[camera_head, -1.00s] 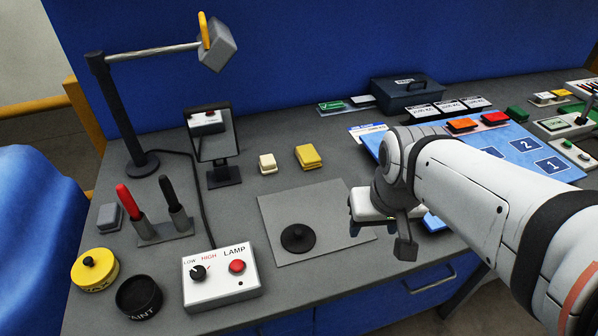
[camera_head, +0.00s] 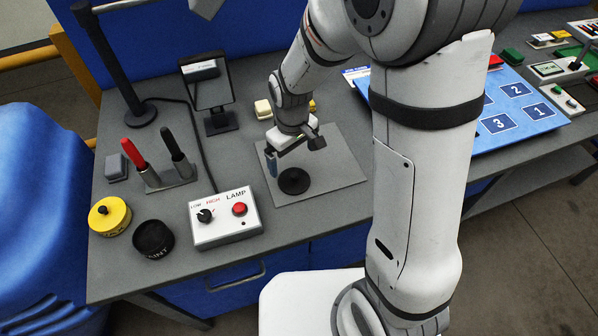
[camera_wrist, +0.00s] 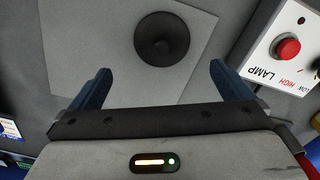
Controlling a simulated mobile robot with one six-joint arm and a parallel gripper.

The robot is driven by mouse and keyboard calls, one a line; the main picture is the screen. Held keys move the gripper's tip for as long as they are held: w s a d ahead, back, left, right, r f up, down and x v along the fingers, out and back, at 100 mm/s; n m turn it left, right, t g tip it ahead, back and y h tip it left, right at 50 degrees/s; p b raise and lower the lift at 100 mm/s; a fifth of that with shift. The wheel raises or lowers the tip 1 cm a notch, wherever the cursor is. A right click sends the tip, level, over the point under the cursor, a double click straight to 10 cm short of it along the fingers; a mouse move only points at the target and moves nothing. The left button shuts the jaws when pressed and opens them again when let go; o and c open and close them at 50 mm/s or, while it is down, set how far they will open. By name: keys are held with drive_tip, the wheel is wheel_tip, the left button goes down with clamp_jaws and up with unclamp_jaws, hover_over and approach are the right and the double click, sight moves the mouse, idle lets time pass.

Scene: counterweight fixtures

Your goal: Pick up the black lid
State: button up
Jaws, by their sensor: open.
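My gripper (camera_head: 290,160) is above the mat, just behind the lid in the head view, and partly hides the mat. In the wrist view the lid (camera_wrist: 162,38) is beyond the fingertips and roughly centred between them. My gripper (camera_wrist: 155,85) shows two blue fingers spread wide with nothing between them. The fingers do not appear to touch the lid.
A lamp box (camera_head: 226,217) with a red button stands left of the mat. An open black paint pot (camera_head: 153,240) and a yellow-lidded pot (camera_head: 109,216) stand at the front left. The mat's right side is clear.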

sight(294, 174)
drive_tip(key=shift+s+f+p, duration=0.15)
drive_tip(key=shift+f+p, duration=0.7)
drive_tip(key=shift+f, duration=2.95)
drive_tip(key=shift+c, duration=0.2)
drive_tip(key=c, duration=1)
